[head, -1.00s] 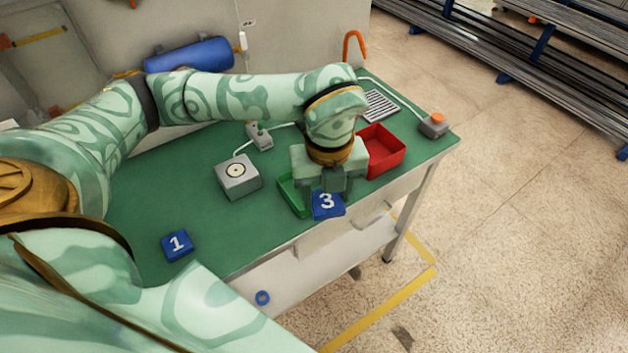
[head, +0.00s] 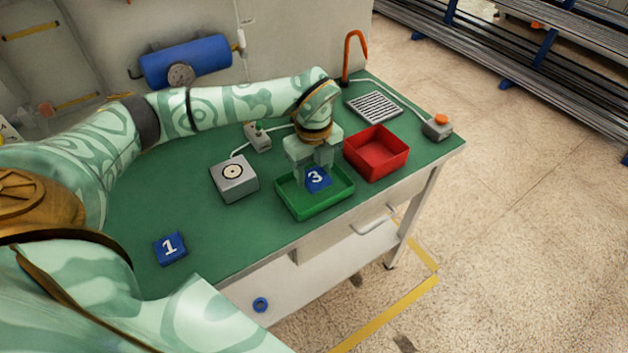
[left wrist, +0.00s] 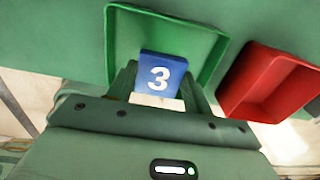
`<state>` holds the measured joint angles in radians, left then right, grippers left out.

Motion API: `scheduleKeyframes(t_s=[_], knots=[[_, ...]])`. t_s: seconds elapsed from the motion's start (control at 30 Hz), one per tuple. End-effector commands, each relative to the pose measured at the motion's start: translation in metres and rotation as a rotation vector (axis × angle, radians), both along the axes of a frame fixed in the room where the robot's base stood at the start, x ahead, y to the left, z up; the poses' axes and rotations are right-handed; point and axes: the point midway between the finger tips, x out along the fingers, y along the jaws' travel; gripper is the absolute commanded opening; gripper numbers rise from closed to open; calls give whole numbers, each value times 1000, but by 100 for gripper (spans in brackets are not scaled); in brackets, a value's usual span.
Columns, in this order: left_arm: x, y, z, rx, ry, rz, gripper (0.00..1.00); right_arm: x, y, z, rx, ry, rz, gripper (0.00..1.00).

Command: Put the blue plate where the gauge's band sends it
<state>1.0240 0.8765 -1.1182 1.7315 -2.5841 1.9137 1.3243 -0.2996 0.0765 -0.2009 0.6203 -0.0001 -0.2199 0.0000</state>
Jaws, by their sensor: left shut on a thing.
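A blue plate marked 3 (head: 317,181) is between the fingers of my left gripper (head: 314,170), which is shut on it. The gripper holds the plate over the green tray (head: 320,207); I cannot tell whether the plate touches the tray floor. The left wrist view also shows this plate (left wrist: 161,74) within the green tray's outline (left wrist: 120,30). A round gauge (head: 181,75) sits on the blue tank at the back wall; its band is too small to read. A red tray (head: 378,152) stands to the right of the green one. My right gripper is not in view.
A second blue block marked 1 (head: 170,248) lies at the front left of the green table. A grey box with a round disc (head: 234,178) is left of the green tray. A slotted grille (head: 374,106) and orange button box (head: 437,127) are at the right.

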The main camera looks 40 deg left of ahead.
Motion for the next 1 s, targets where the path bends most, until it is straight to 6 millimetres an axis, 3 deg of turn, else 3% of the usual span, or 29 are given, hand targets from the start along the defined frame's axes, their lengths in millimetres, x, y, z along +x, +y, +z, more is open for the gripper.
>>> scheduleKeyframes(t_s=[0.27, 0.63, 0.67, 0.7, 1.0], knots=[[4, 5, -39, 0, 3, -1, 24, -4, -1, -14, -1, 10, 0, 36], [4, 5, -42, 0, 1, -1, 24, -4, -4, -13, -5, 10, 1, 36], [4, 5, -41, 0, 0, 0, 58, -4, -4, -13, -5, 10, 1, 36], [4, 5, -41, 0, 0, 0, 69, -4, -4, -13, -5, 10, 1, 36], [5, 5, -40, 0, 0, -1, 72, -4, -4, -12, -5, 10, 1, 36]])
